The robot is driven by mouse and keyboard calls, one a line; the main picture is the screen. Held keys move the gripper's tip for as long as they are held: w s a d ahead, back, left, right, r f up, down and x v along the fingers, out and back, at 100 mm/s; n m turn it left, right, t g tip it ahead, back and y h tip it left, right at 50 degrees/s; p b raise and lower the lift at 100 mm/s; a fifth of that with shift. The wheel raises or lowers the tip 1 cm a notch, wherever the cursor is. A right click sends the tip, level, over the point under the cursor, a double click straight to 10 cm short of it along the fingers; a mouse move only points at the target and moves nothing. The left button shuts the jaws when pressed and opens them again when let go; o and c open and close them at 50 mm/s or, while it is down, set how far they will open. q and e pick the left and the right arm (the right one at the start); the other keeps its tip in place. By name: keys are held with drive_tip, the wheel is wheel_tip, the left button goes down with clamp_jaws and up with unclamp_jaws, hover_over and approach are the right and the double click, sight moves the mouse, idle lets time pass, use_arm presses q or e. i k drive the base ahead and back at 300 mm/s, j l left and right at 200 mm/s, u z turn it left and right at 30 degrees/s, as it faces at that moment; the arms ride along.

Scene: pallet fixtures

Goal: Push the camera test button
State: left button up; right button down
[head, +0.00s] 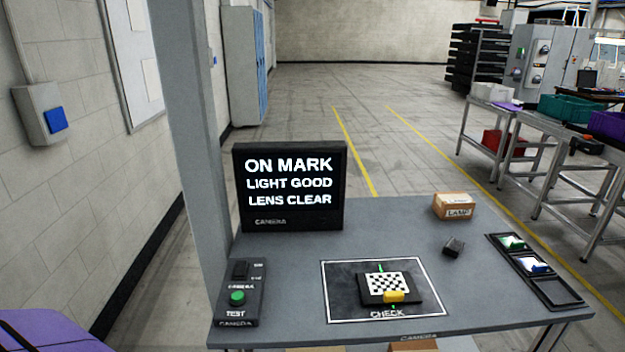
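The camera test button is a round green button (237,298) on a dark control box (242,275) at the left front of the grey table. "TEST" is printed below the button, and a black switch (240,270) sits above it. A black screen (290,187) labelled CAMERA stands behind, reading "ON MARK, LIGHT GOOD, LENS CLEAR". A checkerboard plate (387,284) with a yellow part (394,297) lies inside the white-outlined CHECK area (345,305). Neither of my grippers shows in the head view, and nothing touches the button.
The grey table (400,220) also holds a LAMP box (454,206), a small black block (453,246) and a black compartment tray (560,292) at right. A grey post (195,120) rises at the table's left edge. A purple object (50,330) shows at lower left.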

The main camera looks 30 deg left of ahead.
sight(237, 296)
drive_tip(key=u, duration=1.55)
drive_tip(key=i+j+z, duration=0.15)
drive_tip(key=j, duration=0.45)
drive_tip(key=i+j+z, duration=0.15)
drive_tip(key=j, duration=0.4)
drive_tip(key=i+j+z, duration=0.1)
drive_tip(key=j, duration=0.5)
drive_tip(key=i+j+z, duration=0.15)
drive_tip(key=j, duration=0.5)
drive_tip(key=k+l, duration=0.05)
